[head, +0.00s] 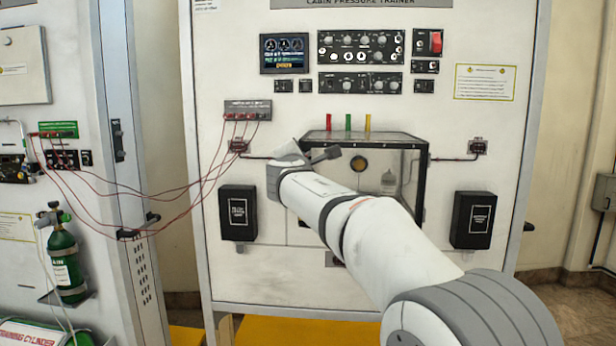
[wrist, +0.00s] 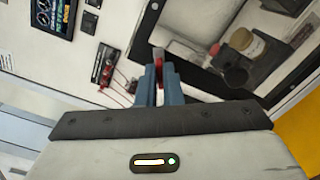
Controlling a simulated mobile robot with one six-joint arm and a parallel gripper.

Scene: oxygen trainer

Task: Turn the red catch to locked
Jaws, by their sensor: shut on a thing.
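The red catch (wrist: 159,62) shows as a small red piece between my fingertips in the wrist view, at the edge of the dark-framed chamber. My gripper (wrist: 160,76) has its two blue fingers closed on it. The fingers cover most of the catch, so its lock position cannot be told. In the head view the end of my arm is at the left side of the clear chamber (head: 408,172), and the catch is hidden there.
The trainer panel (head: 290,75) rises behind the chamber. Red, green and yellow tubes (head: 348,122) stand on the chamber top. Red cables (head: 185,188) hang to the left. Black boxes (head: 238,212) (head: 473,220) flank the chamber. A green cylinder (head: 66,262) stands far left.

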